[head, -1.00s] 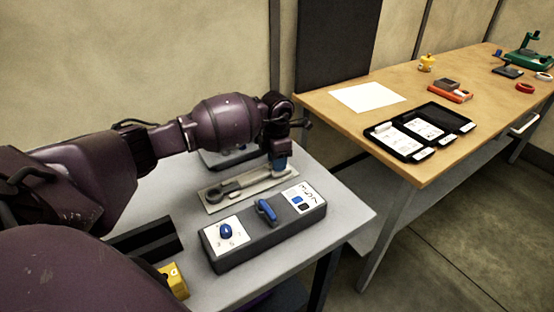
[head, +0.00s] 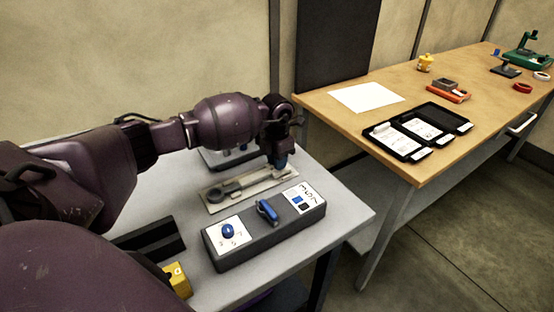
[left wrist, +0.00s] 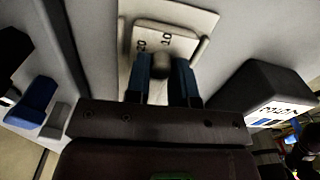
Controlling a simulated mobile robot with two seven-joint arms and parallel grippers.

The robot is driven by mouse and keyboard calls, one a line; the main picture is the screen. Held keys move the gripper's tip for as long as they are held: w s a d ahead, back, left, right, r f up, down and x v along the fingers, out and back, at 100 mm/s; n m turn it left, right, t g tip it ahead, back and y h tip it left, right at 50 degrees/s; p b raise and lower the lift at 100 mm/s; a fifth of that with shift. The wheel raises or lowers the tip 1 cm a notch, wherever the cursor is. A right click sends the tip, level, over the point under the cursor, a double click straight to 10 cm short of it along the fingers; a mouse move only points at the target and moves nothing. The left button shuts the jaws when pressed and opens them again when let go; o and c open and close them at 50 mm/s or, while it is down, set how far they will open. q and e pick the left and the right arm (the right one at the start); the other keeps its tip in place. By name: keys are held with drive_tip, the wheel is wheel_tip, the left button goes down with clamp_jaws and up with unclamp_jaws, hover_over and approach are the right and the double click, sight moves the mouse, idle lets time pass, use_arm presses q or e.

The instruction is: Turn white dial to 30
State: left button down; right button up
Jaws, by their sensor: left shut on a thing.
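My left gripper (head: 280,163) points down at the right end of the pale plate (head: 215,205) on the grey table. In the left wrist view its blue-tipped fingers (left wrist: 161,82) stand on either side of a small rounded grey knob (left wrist: 162,65) and are shut on it. I cannot read the setting. In the head view the gripper covers this spot. My right gripper is not in view.
A dark control box (head: 240,253) with a blue knob (head: 227,231) and blue lever (head: 267,210) stands in front of the plate. A grey unit (head: 212,159) is behind it. A yellow block (head: 178,280) is at lower left. A wooden table (head: 340,125) stands at right.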

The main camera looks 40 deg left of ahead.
use_arm(q)
drive_tip(key=c, duration=1)
unclamp_jaws()
drive_tip(key=shift+o, duration=0.2)
wheel_tip(320, 180, up, 11)
drive_tip(key=shift+a+f, duration=0.1)
drive_tip(key=shift+f, duration=0.05)
